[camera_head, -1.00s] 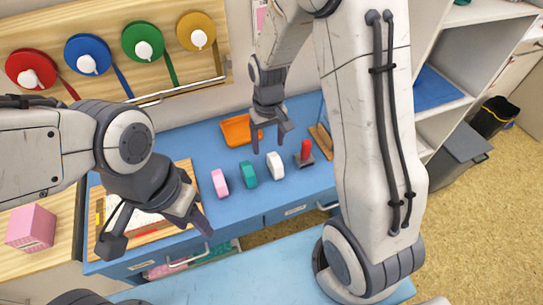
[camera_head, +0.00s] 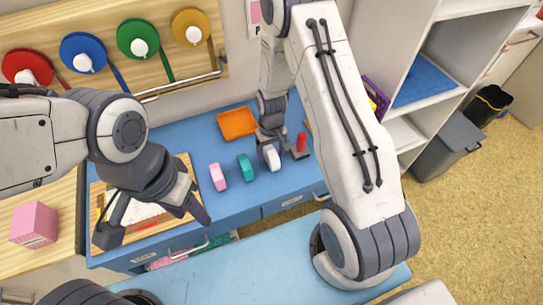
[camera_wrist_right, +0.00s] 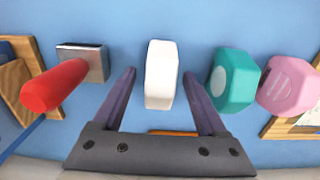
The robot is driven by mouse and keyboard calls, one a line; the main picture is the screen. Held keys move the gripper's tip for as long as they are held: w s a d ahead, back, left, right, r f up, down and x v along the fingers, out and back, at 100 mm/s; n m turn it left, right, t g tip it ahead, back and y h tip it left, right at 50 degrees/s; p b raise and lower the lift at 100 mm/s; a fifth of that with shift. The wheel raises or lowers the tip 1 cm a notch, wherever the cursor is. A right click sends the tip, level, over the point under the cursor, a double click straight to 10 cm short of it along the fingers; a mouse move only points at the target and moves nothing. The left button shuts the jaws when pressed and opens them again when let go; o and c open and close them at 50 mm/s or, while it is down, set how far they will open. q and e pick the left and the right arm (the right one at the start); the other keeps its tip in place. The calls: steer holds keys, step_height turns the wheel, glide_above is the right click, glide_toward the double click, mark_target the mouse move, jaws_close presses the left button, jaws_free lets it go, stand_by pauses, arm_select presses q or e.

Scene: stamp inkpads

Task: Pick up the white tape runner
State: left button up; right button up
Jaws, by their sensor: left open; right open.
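The white tape runner (camera_head: 272,157) stands on the blue table in a row with a teal one and a pink one. In the right wrist view the white tape runner (camera_wrist_right: 160,74) lies between the two spread fingers of my right gripper (camera_wrist_right: 160,88), with a gap on each side. In the head view my right gripper (camera_head: 273,150) is low at the white tape runner and partly covers it. It is open and holds nothing. My left gripper (camera_head: 155,228) is open and empty above the left part of the table.
The teal tape runner (camera_head: 245,167) and pink tape runner (camera_head: 218,177) stand left of the white one. A red-handled stamp (camera_head: 300,144) stands close on its right. An orange tray (camera_head: 237,123) lies behind. Coloured tape rolls hang on the wall board (camera_head: 110,75).

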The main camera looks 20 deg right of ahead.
mark_target(272, 151)
steer(key=shift+f, duration=0.2)
jaws_close()
steer(key=shift+r, duration=0.2)
step_height(272, 151, up, 4)
steer(key=shift+d+r+b, duration=0.1)
steer(key=shift+d+b, duration=0.05)
steer(key=shift+b, duration=0.5)
steer(key=s+d+r+b, duration=0.1)
steer(key=s+d+r, duration=0.5)
steer(key=s, duration=0.3)
steer(key=shift+s+d+r, duration=0.2)
steer(key=shift+d+r, duration=0.05)
steer(key=shift+d, duration=0.15)
